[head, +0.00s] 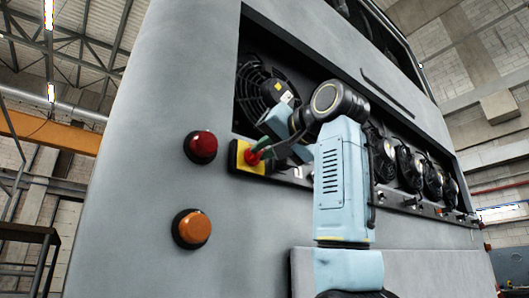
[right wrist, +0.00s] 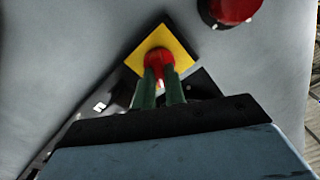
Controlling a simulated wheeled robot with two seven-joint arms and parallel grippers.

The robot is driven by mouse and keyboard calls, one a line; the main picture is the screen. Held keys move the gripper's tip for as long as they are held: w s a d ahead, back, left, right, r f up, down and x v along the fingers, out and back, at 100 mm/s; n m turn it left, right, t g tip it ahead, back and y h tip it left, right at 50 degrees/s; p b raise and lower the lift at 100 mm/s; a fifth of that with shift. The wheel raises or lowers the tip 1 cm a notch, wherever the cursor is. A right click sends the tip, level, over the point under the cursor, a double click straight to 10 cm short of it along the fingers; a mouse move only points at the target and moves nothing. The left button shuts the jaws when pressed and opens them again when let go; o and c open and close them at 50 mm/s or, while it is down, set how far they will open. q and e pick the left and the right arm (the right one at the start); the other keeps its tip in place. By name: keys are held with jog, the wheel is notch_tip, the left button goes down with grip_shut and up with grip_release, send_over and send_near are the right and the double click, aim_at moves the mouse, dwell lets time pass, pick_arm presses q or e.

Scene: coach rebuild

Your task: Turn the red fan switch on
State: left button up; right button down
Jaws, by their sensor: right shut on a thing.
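The red fan switch (head: 255,157) is a red knob on a square yellow plate (head: 243,167), set at the left end of the panel below the fans. In the right wrist view the red knob (right wrist: 158,58) sits on the yellow plate (right wrist: 180,48). My right gripper (head: 268,151) reaches it from the right. Its two green fingers (right wrist: 160,82) are shut on the knob, one on each side, and hide its lower part. The knob's exact angle is hard to tell. My left gripper is in neither view.
A red lamp (head: 203,147) and an orange lamp (head: 193,228) stick out of the grey coach body left of the switch. A large black fan (head: 258,92) is above it. Several smaller fans (head: 410,165) line the recess to the right, behind my right arm.

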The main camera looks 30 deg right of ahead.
jog(key=m+b, duration=0.1)
jog(key=m, duration=0.5)
jog(key=shift+f, duration=0.1)
jog(key=m, duration=0.6)
jog(key=shift+d+f+b, duration=0.1)
jog(key=shift+b, duration=0.3)
jog(key=c, duration=1.5)
grip_release()
jog(key=shift+o, duration=0.2)
jog(key=shift+s, duration=0.15)
